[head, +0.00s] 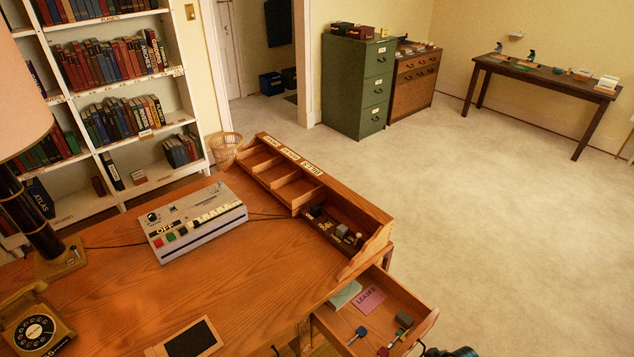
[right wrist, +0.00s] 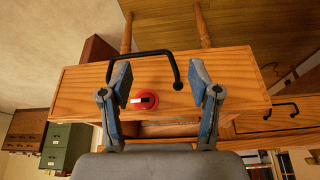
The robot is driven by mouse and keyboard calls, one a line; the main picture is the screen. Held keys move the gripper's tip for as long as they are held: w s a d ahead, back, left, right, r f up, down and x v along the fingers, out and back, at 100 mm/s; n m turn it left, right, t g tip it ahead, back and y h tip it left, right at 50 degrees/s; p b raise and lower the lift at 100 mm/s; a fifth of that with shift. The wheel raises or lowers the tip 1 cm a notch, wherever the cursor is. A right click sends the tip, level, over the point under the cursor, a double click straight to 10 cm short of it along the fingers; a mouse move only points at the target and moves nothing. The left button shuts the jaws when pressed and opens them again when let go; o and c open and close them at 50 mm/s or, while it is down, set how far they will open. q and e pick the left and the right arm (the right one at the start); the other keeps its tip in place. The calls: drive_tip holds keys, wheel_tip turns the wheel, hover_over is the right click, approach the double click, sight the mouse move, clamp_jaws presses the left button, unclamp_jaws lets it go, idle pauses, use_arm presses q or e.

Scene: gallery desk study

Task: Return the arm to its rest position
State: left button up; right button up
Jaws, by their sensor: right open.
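My right gripper (right wrist: 161,80) is open in the right wrist view, with nothing between its blue-grey fingers that I can see held. Beyond the fingers is a wooden drawer front (right wrist: 235,90) with a black bar handle (right wrist: 150,53) and a red round knob (right wrist: 146,100). The handle shows behind and between the fingertips; I cannot tell how near it is. In the head view the same arm seems to show only as a dark bit at the bottom edge, beside the open desk drawer (head: 424,327). My left gripper is not in view.
The drawer holds a pink card (head: 370,299) and small items. On the desk (head: 130,300) stand a grey button box (head: 195,222), a telephone (head: 36,328), a lamp (head: 35,215) and an organizer (head: 340,208). Open carpet lies right of the desk, before a green cabinet (head: 345,85).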

drive_tip(key=s+a+f+m+h, duration=0.1)
drive_tip(key=s+a+f+m, duration=0.1)
drive_tip(key=s+f, duration=0.5)
drive_tip(key=s+a+f+m, duration=0.1)
drive_tip(key=s+a+f, duration=0.25)
drive_tip(key=f, duration=0.55)
drive_tip(key=s+a+f+g, duration=0.1)
drive_tip(key=s+f, duration=0.3)
drive_tip(key=s, duration=0.4)
drive_tip(key=s+a+f+m+g+h, duration=0.1)
drive_tip(key=s+a+f, duration=0.3)
drive_tip(key=s, duration=0.5)
drive_tip(key=shift+f+m, duration=0.3)
drive_tip(key=shift+f, duration=0.2)
drive_tip(key=shift+s, duration=0.1)
